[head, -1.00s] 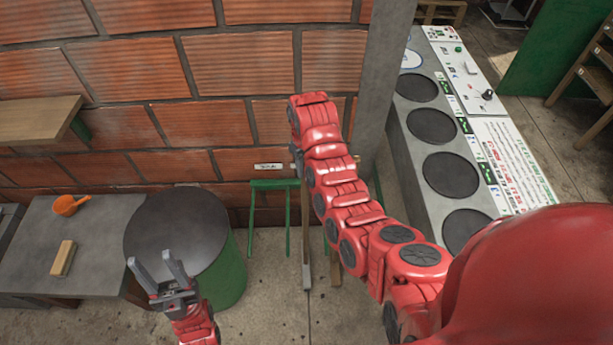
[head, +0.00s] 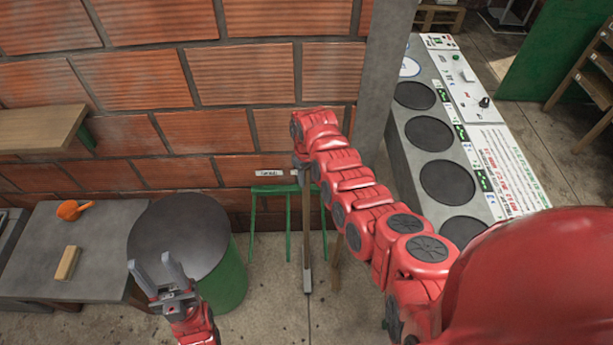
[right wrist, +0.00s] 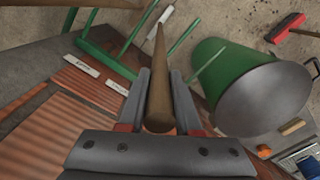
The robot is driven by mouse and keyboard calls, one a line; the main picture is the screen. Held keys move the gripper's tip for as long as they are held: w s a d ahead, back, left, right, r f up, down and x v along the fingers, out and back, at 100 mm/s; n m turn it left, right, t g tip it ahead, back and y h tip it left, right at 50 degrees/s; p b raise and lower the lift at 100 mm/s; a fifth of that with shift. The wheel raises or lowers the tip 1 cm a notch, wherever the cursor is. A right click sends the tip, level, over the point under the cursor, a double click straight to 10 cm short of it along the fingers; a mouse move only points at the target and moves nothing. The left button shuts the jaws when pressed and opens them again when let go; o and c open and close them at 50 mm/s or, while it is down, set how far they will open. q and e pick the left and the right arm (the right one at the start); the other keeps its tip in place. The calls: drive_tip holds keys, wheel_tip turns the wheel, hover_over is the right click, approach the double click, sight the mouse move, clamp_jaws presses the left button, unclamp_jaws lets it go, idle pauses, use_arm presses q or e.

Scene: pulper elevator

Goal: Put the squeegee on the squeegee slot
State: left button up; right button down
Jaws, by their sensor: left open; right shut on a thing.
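My right gripper (right wrist: 160,106) is shut on the wooden handle of the squeegee (right wrist: 159,75), seen between its fingers in the right wrist view. In the head view my right gripper (head: 300,162) is largely hidden by its red wrist, and the squeegee (head: 307,235) hangs nearly upright below it, its lower end near the floor. The green slot rack (head: 274,188) is on the brick wall just left of the handle, with a white label (head: 269,173) above. Whether the handle touches the rack cannot be told. My left gripper (head: 160,275) is open and empty at the lower left.
A green drum (head: 180,235) with a grey lid stands left of the rack. A grey table (head: 35,250) holds an orange scoop (head: 73,209) and a wooden block (head: 67,263). A grey pillar (head: 385,75) and a counter with round dark plates (head: 447,182) are to the right.

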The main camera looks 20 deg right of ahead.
drive_tip(key=shift+w, duration=0.1)
drive_tip(key=c, duration=0.6)
unclamp_jaws()
drive_tip(key=shift+r, duration=0.1)
drive_tip(key=shift+r, duration=0.45)
wheel_tip(320, 180, up, 5)
drive_tip(key=shift+r+b, duration=0.2)
drive_tip(key=shift+b, duration=0.9)
wheel_tip(320, 180, up, 4)
drive_tip(key=shift+r+p, duration=0.1)
drive_tip(key=shift+p, duration=0.55)
drive_tip(key=shift+r+p, duration=0.4)
drive_tip(key=shift+r, duration=0.35)
